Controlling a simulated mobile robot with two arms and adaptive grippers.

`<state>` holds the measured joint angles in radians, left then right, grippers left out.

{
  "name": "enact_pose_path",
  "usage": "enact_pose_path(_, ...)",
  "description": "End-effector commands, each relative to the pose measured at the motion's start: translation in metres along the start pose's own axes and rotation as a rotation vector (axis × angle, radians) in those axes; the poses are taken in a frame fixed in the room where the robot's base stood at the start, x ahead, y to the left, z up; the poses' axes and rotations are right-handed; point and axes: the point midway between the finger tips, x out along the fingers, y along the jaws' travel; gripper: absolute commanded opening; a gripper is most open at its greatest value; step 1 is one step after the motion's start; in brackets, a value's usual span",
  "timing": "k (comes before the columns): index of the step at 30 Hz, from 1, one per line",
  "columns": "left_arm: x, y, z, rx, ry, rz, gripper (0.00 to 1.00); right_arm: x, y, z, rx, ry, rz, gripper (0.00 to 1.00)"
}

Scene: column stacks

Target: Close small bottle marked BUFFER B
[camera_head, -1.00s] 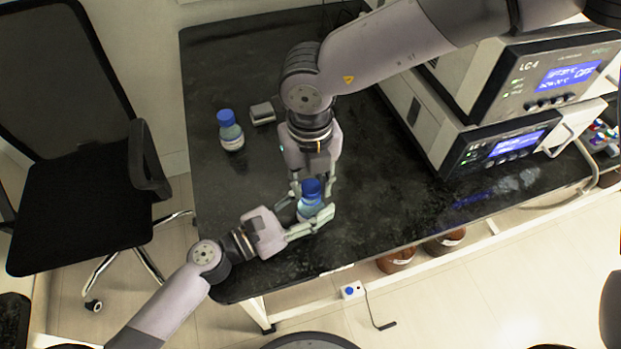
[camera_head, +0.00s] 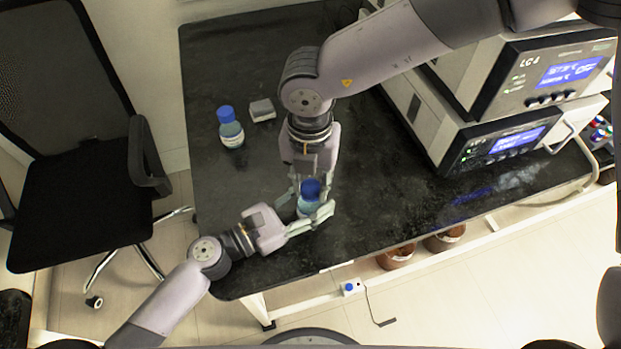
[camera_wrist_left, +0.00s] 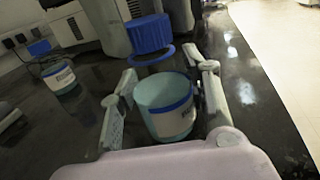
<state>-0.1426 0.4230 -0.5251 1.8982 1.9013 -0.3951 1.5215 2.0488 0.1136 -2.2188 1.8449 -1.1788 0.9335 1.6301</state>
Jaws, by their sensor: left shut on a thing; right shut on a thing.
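A small bottle (camera_head: 307,208) with a label and bluish contents stands near the front of the black bench. It also shows in the left wrist view (camera_wrist_left: 165,104), where its label is too blurred to read. My left gripper (camera_head: 312,222) is shut around the bottle's body from the left. My right gripper (camera_head: 309,189) points down from above, shut on the cap.
A second blue-capped bottle (camera_head: 231,128) stands at the back left, beside a small grey block (camera_head: 262,110). Stacked instruments with blue displays (camera_head: 515,140) fill the right side. Brown bottles (camera_head: 396,257) are below the bench's front edge.

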Motion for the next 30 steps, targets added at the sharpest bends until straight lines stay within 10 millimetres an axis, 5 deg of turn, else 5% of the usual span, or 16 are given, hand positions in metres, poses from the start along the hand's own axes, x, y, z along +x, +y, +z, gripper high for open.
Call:
enact_pose_path(18,-0.0002,0.0002,-0.0005,0.000,0.001,0.001,0.00,-0.0001,-0.0003,-0.0011,1.461,0.002,-0.005,0.20)
enact_pose_path(30,-0.0001,0.0016,-0.0006,0.000,0.001,0.004,0.00,0.0012,-0.0005,-0.0012,1.761,0.012,-0.002,0.20)
